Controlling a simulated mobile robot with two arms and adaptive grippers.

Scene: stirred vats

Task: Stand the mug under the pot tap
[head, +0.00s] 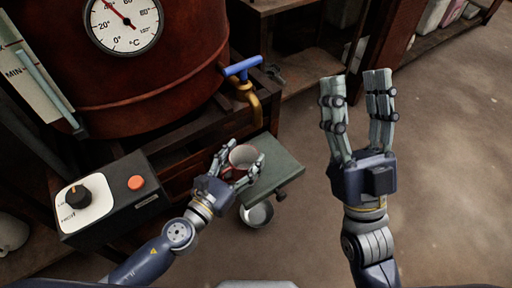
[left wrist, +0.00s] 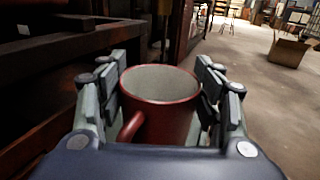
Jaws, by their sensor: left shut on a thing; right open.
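The red mug (head: 243,157), pale inside, is upright between the fingers of my left gripper (head: 242,164). In the left wrist view the mug (left wrist: 160,108) fills the space between both fingers, its handle toward the palm. The brass pot tap (head: 253,103) with a blue lever (head: 242,67) sticks out from the rust-red pot (head: 165,75). The mug is below and slightly left of the spout in the head view. It overlaps the green shelf (head: 280,172); whether its base touches is hidden. My right gripper (head: 356,82) is open and empty, off to the right.
A black control box (head: 110,195) with a knob and an orange button stands left of my left gripper. A metal bucket (head: 257,215) is below the shelf's front edge. A dial thermometer (head: 124,22) is on the pot. The floor at right is clear.

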